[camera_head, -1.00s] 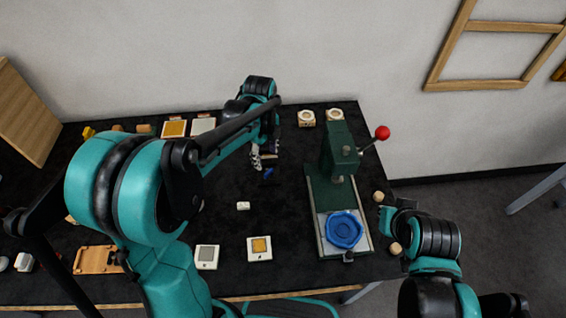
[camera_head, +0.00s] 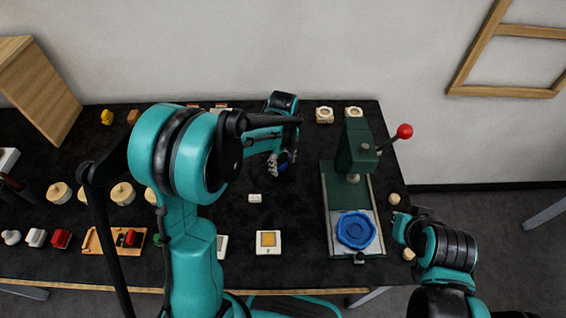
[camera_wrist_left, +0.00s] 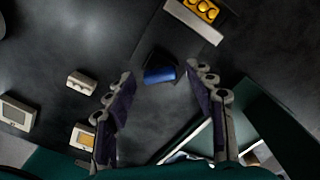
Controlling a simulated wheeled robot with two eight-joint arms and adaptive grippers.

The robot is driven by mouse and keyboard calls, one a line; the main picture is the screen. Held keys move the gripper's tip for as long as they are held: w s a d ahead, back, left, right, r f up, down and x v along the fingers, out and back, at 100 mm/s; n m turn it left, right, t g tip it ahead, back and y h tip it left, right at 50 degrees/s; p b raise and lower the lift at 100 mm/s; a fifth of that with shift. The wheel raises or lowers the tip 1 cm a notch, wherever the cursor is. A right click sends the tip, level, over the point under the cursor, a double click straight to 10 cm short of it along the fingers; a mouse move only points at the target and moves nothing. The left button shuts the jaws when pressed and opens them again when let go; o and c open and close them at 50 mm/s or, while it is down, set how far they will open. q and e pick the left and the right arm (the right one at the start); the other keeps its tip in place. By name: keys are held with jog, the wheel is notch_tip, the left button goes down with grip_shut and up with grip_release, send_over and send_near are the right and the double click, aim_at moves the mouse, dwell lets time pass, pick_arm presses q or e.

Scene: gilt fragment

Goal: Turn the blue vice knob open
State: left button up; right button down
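A small blue knob (camera_head: 284,156) is low over the black table, left of the green press, and partly covered by my left gripper in the head view. In the left wrist view the blue knob (camera_wrist_left: 160,75) is a short rounded cylinder lying between the fingertips. My left gripper (camera_head: 281,165) points down at it with its fingers apart, one on each side; gaps show, so it does not grip the knob. What the knob is mounted on is hard to make out. My right gripper (camera_head: 402,228) is beyond the table's right edge, and its fingers are unclear.
The green press (camera_head: 352,158) with a red-balled lever (camera_head: 404,131) stands to the right, a blue round piece (camera_head: 356,231) on its bed. A small white block (camera_head: 255,198) and a framed tile (camera_head: 268,242) lie nearer.

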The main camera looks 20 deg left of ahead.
pick_arm(q)
jog(key=c, duration=1)
jog(key=shift+n, duration=0.3)
